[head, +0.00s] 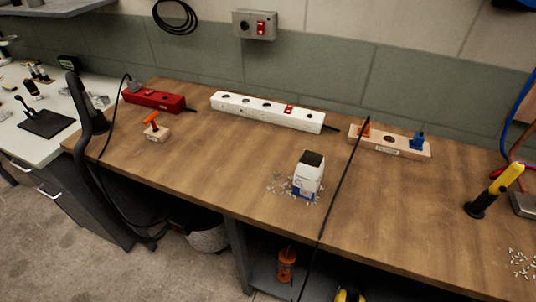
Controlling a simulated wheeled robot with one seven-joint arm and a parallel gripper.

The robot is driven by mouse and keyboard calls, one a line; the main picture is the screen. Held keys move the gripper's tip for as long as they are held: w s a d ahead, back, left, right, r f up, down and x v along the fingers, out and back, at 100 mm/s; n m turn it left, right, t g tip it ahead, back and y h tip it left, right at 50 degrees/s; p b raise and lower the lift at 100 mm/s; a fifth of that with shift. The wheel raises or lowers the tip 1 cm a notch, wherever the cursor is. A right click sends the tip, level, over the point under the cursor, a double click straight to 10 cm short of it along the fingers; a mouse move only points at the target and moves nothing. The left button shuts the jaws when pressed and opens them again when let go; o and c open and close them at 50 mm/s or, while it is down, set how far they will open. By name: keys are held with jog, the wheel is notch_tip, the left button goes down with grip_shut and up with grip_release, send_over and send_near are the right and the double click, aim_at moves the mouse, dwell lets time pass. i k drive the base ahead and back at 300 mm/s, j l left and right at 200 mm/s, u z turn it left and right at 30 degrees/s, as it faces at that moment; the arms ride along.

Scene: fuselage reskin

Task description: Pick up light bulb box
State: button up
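A small white box (308,178) with a dark top and blue marks near its base stands upright on the wooden workbench (200,160), right of the middle in the head view. It looks like the light bulb box, but its print is too small to read. Small pale pieces (281,185) lie scattered around its base. My gripper is not in view, and nothing is seen touching the box.
A white power strip (268,110), a red block (153,99) and a wooden holder (389,142) stand toward the wall. A thin dark line crosses the bench right of the box. A yellow-handled tool (496,190) stands at right. Bench left of the box is clear.

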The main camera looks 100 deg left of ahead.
aim_at(309, 170)
jog(key=u, duration=1.85)
jog(key=k+l+u, duration=0.15)
jog(key=u, duration=0.2)
jog(key=k+l+u, duration=0.15)
jog(key=u, duration=0.25)
jog(key=k+l+u, duration=0.1)
jog(key=u, duration=0.25)
